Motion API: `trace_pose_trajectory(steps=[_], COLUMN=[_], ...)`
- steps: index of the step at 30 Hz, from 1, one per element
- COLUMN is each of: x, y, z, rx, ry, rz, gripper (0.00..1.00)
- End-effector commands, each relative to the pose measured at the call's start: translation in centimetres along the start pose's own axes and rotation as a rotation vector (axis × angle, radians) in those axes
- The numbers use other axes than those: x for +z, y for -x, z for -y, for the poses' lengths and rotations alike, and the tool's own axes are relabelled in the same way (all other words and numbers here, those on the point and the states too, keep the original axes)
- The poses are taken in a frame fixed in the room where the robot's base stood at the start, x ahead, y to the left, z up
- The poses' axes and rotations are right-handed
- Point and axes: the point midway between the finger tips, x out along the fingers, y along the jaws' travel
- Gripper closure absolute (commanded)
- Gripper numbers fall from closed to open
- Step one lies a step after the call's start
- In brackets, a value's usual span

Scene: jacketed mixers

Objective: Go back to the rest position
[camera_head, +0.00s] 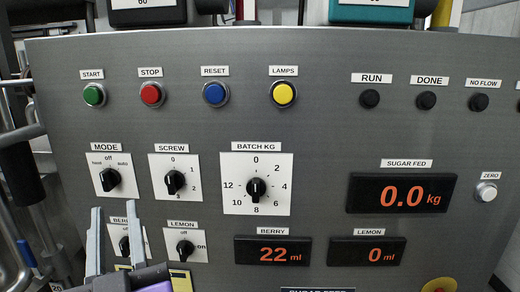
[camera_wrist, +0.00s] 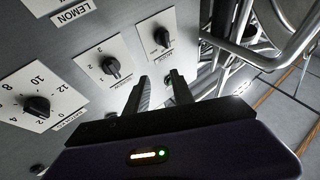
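My gripper (camera_head: 116,212) is at the lower left of the head view, in front of the grey control panel (camera_head: 330,120). Its two fingers stand apart with nothing seen between them. One finger partly covers the berry switch (camera_head: 124,246). In the wrist view my gripper (camera_wrist: 160,84) also shows open and empty, with its tips near the panel's edge. The mode knob (camera_head: 110,179) and screw knob (camera_head: 174,182) are just above it in the head view. Whether a finger touches the panel I cannot tell.
The batch knob (camera_head: 257,189) and lemon switch (camera_head: 185,249) are to the right of my gripper. Colored buttons line the panel's top, such as the red stop button (camera_head: 150,95). Metal pipes (camera_wrist: 250,50) stand beside the panel. Sugar fed reads 0.0 kg, berry 22 ml, lemon 0 ml.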

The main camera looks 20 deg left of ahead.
Motion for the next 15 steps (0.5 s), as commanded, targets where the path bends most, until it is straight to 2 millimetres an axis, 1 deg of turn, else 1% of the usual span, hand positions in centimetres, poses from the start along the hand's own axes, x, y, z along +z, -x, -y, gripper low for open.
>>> trace_pose_trajectory(steps=[1,3,5,6,8,9,10,14,15], x=[1.8,3.6,4.8,5.6,6.5,7.1,7.5,8.6,8.8], y=[2.0,4.5,6.8,8.4,10.7,12.4,13.6,19.1,20.8], z=[-1.6,-3.5,-5.2,-6.3,-7.8,-8.9,-9.6,-12.7,-13.6], rx=[0.004,0.007,0.013,0.020,0.032,0.043,0.050,0.095,0.111], ry=[0.021,0.046,0.064,0.077,0.092,0.102,0.107,0.131,0.137], rz=[0.018,0.032,0.044,0.052,0.064,0.074,0.082,0.114,0.126], gripper=[0.71,0.71,0.71,0.71,0.71,0.71,0.71,0.71,0.71])
